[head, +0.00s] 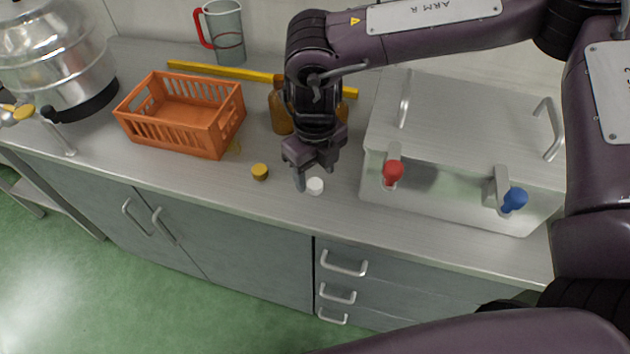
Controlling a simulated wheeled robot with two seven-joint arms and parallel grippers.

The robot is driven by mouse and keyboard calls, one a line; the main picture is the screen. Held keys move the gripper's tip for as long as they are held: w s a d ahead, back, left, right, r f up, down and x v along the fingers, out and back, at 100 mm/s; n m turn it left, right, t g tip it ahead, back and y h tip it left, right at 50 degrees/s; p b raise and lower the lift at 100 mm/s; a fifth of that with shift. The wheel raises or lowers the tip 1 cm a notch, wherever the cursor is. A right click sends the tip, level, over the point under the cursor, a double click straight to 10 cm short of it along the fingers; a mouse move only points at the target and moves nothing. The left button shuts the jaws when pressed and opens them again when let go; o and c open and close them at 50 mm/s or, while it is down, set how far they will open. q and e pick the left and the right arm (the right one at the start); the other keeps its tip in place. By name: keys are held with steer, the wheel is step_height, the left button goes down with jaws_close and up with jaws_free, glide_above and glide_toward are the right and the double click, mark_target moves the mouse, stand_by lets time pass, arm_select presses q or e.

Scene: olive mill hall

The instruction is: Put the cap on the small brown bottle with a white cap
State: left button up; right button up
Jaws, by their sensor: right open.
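A white cap (315,186) lies on the counter near its front edge. My right gripper (314,173) is open just above and behind the cap, fingers pointing down; I cannot tell whether a finger touches it. A brown bottle (280,113) stands behind my right wrist, partly hidden by it. Another brown bottle (343,110) shows only as a sliver to the right of the wrist. My arm hides the bottles' tops, so I cannot tell which is the small one. A yellow cap (260,172) lies left of the white cap. My left gripper is out of view.
An orange slotted crate (180,139) stands to the left, and a steel box (470,110) with red and blue taps to the right. Behind are a yellow bar (220,71) and a red-handled jug (226,35). A steel drum (55,50) is far left.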

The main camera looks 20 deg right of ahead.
mark_target(315, 186)
steer(key=shift+f, duration=1.3)
steer(key=shift+c, duration=0.3)
steer(key=c, duration=1)
